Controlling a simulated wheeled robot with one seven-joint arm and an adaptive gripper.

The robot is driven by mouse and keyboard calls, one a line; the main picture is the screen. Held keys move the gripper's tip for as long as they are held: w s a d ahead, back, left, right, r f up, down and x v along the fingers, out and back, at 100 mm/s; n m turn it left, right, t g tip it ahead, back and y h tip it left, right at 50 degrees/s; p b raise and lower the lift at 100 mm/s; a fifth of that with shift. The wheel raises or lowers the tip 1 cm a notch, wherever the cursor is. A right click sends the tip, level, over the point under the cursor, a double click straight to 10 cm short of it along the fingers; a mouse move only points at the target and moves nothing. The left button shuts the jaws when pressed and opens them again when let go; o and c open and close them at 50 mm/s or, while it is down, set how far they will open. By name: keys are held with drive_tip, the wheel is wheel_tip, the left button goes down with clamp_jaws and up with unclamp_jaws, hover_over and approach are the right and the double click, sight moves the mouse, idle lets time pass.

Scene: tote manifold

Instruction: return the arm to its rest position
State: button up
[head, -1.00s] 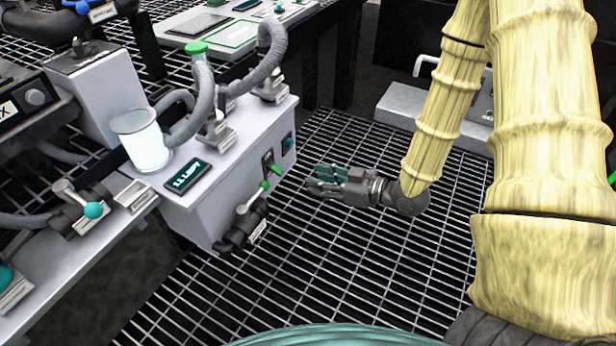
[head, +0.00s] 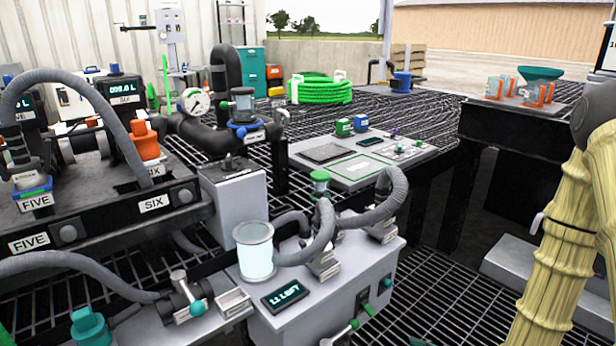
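My arm, with its pale yellow ribbed sleeve, stands at the right edge of the head view. A dark grey joint shows at its top right, and the sleeve runs down out of the picture. My gripper is not clearly visible; the arm's end lies outside the frame or out of sight at the bottom. I cannot tell what it holds. The white bench cabinet (head: 318,318), with a glass cylinder (head: 255,252) and a dark display (head: 285,296) on it, stands left of the arm.
Grey hoses (head: 322,232) arch above the cabinet. A flat panel (head: 362,160) stands behind it. Blocks labelled FIVE and SIX (head: 153,204) fill the left. A table with a green funnel (head: 540,74) is at the back right. Open grating (head: 440,300) lies between cabinet and arm.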

drive_tip(key=s+a+f+m+g+h+p, duration=0.1)
drive_tip(key=s+f+m+g+h+p, duration=0.2)
drive_tip(key=s, duration=0.6)
drive_tip(key=s+a+f+m+g+h+p, duration=0.1)
drive_tip(key=s+f+g+h+p, duration=0.15)
drive_tip(key=s+f+g, duration=0.4)
drive_tip(key=s+a+f+m+g+h+p, duration=0.1)
drive_tip(key=s+a+f+m+p, duration=0.15)
drive_tip(key=s, duration=0.75)
wheel_tip(320, 180, up, 38)
drive_tip(key=p, duration=3.8)
drive_tip(key=shift+w+d+f, duration=0.2)
drive_tip(key=shift+d+f, duration=0.05)
drive_tip(key=shift+d, duration=0.2)
